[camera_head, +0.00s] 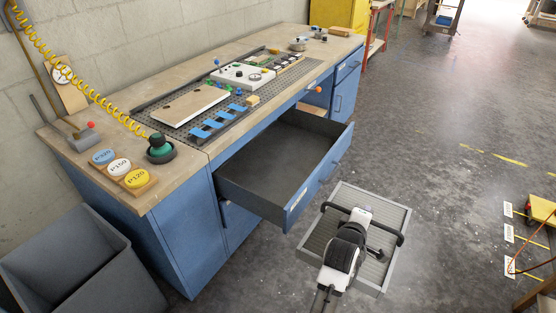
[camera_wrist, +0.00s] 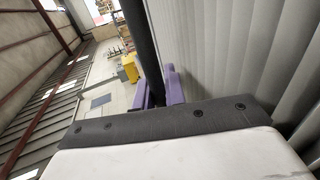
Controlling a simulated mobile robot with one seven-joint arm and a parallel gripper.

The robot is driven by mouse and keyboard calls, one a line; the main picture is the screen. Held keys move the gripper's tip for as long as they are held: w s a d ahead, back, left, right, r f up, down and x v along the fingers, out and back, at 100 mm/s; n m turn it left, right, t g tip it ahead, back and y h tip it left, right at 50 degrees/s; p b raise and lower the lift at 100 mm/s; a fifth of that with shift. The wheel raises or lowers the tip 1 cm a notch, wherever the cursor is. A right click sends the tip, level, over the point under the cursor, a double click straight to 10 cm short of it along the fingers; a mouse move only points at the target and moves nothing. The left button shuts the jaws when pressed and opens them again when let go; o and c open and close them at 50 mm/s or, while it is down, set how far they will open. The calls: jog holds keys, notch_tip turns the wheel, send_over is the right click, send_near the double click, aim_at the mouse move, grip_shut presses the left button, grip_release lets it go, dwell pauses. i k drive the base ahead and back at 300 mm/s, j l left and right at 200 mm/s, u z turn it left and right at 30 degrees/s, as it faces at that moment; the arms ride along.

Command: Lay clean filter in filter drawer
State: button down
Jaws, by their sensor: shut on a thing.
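The filter (camera_head: 390,220) is a pale grey pleated panel in a grey frame. It is in front of the open drawer, to the lower right of its front panel, over the floor. Its pleats also fill the right of the wrist view (camera_wrist: 230,60). My gripper (camera_wrist: 157,92) has purple fingers shut on the filter's black bar handle; in the head view my wrist hides the fingers. The filter drawer (camera_head: 280,150) is blue with a dark grey inside. It is pulled out from the bench and looks empty.
The bench top (camera_head: 200,140) bears a perforated mat, a white board, blue clips and small parts. Yellow, white and blue discs (camera_head: 137,179) lie at its near end. A grey bin (camera_head: 80,265) stands at lower left. The floor to the right is mostly clear.

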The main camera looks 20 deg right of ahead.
aim_at(293, 168)
jog(key=i, duration=1.8)
